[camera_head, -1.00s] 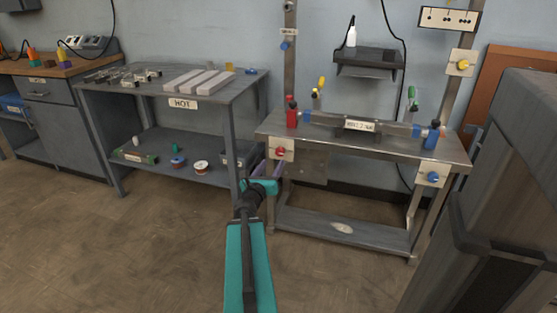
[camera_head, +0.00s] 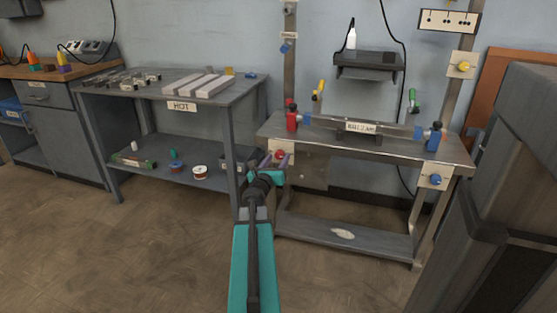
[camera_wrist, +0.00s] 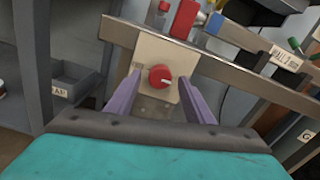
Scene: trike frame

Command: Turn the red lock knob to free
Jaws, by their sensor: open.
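The red lock knob (camera_wrist: 161,76) is round with a pale pointer mark, on a cream plate (camera_wrist: 150,52) fixed to the front of the steel workbench. In the wrist view it lies ahead, between the two purple fingers of my gripper (camera_wrist: 160,100). The fingers are open and stand either side of the knob, and no contact shows. In the head view the red knob (camera_head: 279,156) is partly hidden by my gripper (camera_head: 276,160), which is at the bench's front left corner. The pointer mark runs roughly sideways to the right.
The steel workbench (camera_head: 400,153) carries a red clamp block (camera_head: 292,119), a blue clamp block (camera_head: 434,138) and a labelled bar between them. A blue knob (camera_head: 436,180) is at its right front. A grey shelf table (camera_head: 229,98) stands at left. Open floor lies in front.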

